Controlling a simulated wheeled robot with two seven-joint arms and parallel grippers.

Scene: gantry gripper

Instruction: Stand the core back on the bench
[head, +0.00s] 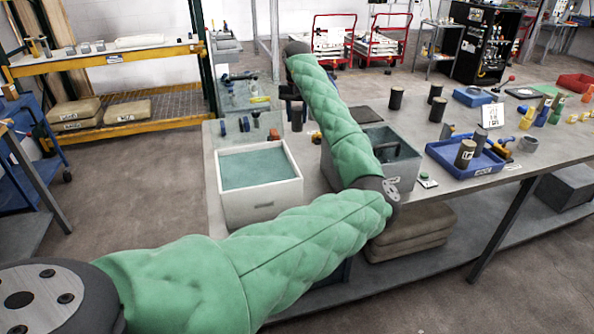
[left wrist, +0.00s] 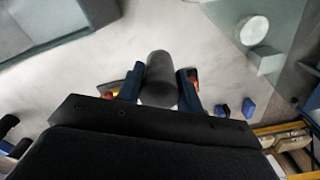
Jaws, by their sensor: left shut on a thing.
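My left gripper (head: 291,97) is at the far left part of the grey bench (head: 335,190), partly hidden behind my green-sleeved arm. In the left wrist view its two blue fingers (left wrist: 160,88) are shut on a dark grey cylindrical core (left wrist: 160,70), one finger on each side. The core also shows in the head view (head: 297,118) as a dark upright shape below the gripper. I cannot tell whether its lower end touches the bench. My right gripper is not in view.
A white box with a green inside (head: 288,203) and a grey bin (head: 405,170) stand nearby. Small blue pieces (head: 245,124) lie left of the gripper. Pale bench surface shows around the held core.

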